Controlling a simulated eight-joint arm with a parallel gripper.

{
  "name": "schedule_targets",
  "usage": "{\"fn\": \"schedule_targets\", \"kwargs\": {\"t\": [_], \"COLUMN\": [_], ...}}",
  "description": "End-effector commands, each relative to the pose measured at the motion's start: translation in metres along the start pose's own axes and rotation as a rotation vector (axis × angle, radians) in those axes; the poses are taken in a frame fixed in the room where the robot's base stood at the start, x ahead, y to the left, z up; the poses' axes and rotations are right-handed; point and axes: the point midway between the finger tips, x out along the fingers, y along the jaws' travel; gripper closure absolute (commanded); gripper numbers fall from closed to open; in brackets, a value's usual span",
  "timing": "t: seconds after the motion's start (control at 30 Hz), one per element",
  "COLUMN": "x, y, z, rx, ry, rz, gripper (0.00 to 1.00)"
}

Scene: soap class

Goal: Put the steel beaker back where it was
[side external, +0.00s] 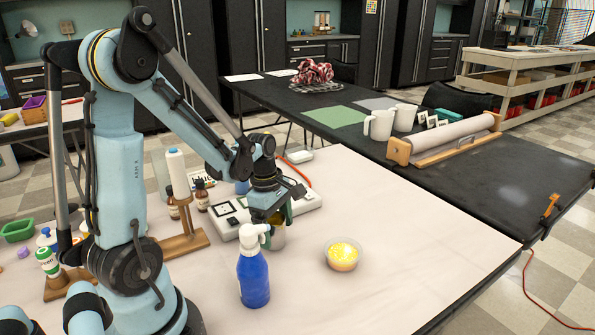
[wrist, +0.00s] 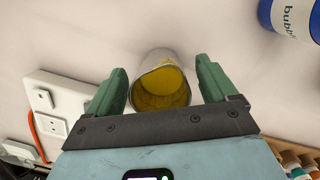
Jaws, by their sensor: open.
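The steel beaker (wrist: 148,65) stands between the two green fingers of my open gripper (wrist: 162,78) in the wrist view. It is a greyish cup, and its inside looks yellow. A gap shows between the cup and each finger. In the side external view my gripper (side external: 279,213) points down just behind the blue spray bottle. The beaker (side external: 279,238) is there between the fingers, mostly hidden by the bottle's white head and by my gripper. It appears to stand on the white table, near the front edge of the hotplate.
The blue spray bottle (side external: 253,277) stands close in front of my gripper. A clear bowl of yellow stuff (side external: 342,255) is to the right. The white hotplate-like device (side external: 297,204) lies behind. A wooden stand (side external: 184,240) is to the left. The table's right front is clear.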

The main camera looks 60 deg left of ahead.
Motion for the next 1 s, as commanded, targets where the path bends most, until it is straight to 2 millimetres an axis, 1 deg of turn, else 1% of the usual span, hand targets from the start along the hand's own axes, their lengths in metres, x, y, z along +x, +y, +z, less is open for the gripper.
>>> {"fn": "schedule_targets", "kwargs": {"t": [0.13, 0.27, 0.8, 1.0], "x": [-0.006, -0.019, -0.096, -0.116], "y": [0.000, 0.000, -0.001, 0.000], "z": [0.000, 0.000, 0.000, 0.000], "rx": [0.000, 0.000, 0.000, 0.000], "ry": [0.000, 0.000, 0.000, 0.000], "rz": [0.000, 0.000, 0.000, 0.000], "gripper": [0.14, 0.14, 0.14, 0.14]}}
